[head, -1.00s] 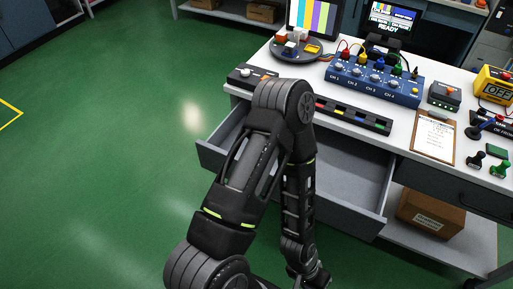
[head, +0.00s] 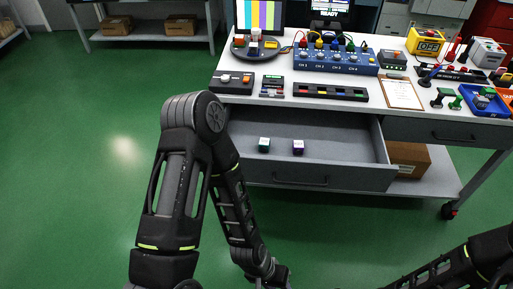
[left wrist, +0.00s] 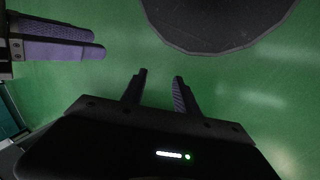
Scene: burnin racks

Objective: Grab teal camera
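A small dark teal cube-shaped camera (head: 264,145) with a pale top lies in the open drawer (head: 345,171), left of a similar purple one (head: 298,147). My left gripper (head: 268,284) is low at the bottom edge of the head view, in front of and below the drawer, well apart from the camera. In the left wrist view my left fingers (left wrist: 159,83) are apart, with only green floor between them. My right forearm enters at the lower right of the head view, its gripper out of that view. Two greyish-purple fingers (left wrist: 60,40), seemingly my right gripper's, show in the left wrist view.
The white workbench (head: 215,90) carries a dark turntable (head: 238,53) with several small blocks, a blue channel box (head: 335,62), a dark slotted strip (head: 330,92) and a clipboard (head: 401,93). A cardboard box (head: 408,158) sits on the lower shelf. Floor is clear to the left.

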